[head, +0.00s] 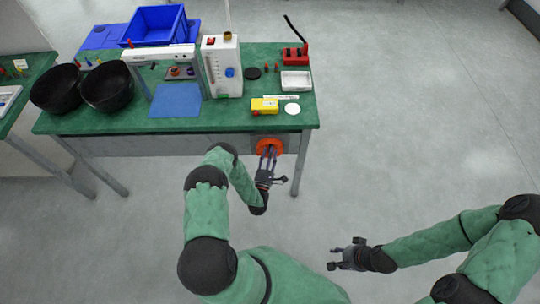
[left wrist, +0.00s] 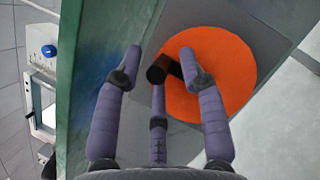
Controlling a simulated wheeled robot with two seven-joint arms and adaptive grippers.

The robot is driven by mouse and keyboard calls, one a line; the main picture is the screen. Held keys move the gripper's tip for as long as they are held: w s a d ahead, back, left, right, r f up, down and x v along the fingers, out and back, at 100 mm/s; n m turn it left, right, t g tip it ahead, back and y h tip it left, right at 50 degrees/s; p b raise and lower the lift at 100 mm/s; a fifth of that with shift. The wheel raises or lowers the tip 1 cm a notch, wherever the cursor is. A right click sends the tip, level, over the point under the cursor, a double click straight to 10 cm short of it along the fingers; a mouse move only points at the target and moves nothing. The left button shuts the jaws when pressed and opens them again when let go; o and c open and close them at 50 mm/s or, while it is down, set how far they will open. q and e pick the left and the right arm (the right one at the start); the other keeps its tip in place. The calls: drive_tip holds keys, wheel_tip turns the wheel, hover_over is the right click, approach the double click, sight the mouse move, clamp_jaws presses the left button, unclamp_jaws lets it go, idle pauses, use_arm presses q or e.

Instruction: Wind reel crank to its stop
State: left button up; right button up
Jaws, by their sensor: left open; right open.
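The reel is an orange disc (head: 270,146) on the front of the green bench, below its top edge. In the left wrist view the orange reel (left wrist: 208,75) fills the middle right, with a dark cylindrical crank handle (left wrist: 162,70) standing out from it. My left gripper (head: 268,160) is open in front of the reel. In the left wrist view the fingers of my left gripper (left wrist: 160,75) spread on either side of the handle; I cannot tell whether any touches it. My right gripper (head: 338,254) is open and empty over the floor, far from the bench.
The bench edge overhangs close to my left gripper. The floor at right is clear.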

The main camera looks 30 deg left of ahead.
use_arm(q)
clamp_jaws()
drive_tip(key=shift+d, duration=0.1)
drive_tip(key=m+h, duration=0.1)
drive_tip(key=m, duration=0.1)
drive_tip(key=d+m+h, duration=0.1)
drive_tip(key=m, duration=0.2)
drive_tip(key=w+d+m+g, duration=0.1)
drive_tip(key=m, duration=0.1)
drive_tip(key=shift+f+h, duration=0.4)
drive_tip(key=f+m+g, duration=0.1)
drive_tip(key=m, duration=0.2)
drive_tip(key=d+f+m+g, duration=0.1)
drive_tip(key=m+g, duration=0.1)
drive_tip(key=m, duration=0.1)
drive_tip(key=w+f+m+g, duration=0.1)
drive_tip(key=m, duration=0.3)
drive_tip(key=shift+d+f, duration=0.25)
drive_tip(key=shift+d, duration=0.1)
drive_tip(key=shift+f+g, duration=0.1)
drive_tip(key=shift+g, duration=0.2)
